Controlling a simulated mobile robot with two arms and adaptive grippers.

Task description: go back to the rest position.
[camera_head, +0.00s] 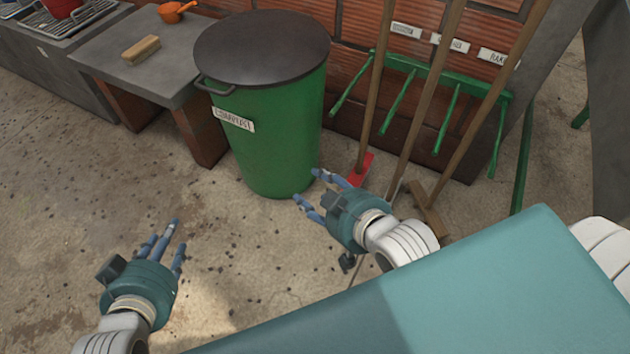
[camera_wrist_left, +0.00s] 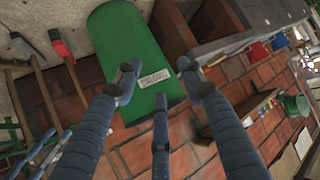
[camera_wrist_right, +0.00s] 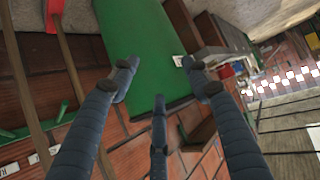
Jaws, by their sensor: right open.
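My left gripper (camera_head: 165,240) is over the bare floor at the lower left, with its blue fingers pointing up the picture. In the left wrist view its fingers (camera_wrist_left: 163,85) are spread apart with nothing between them. My right gripper (camera_head: 310,187) is further right, just in front of the lower right side of the green bin in the picture. In the right wrist view its fingers (camera_wrist_right: 158,80) are apart and empty. The two grippers are well apart from each other.
A green compost bin (camera_head: 272,140) with a dark lid (camera_head: 262,48) stands ahead. Long-handled tools, one with a red head (camera_head: 361,170), lean on a green rack (camera_head: 430,70) at the right. A grey bench (camera_head: 115,75) stands left. The floor at lower left is clear.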

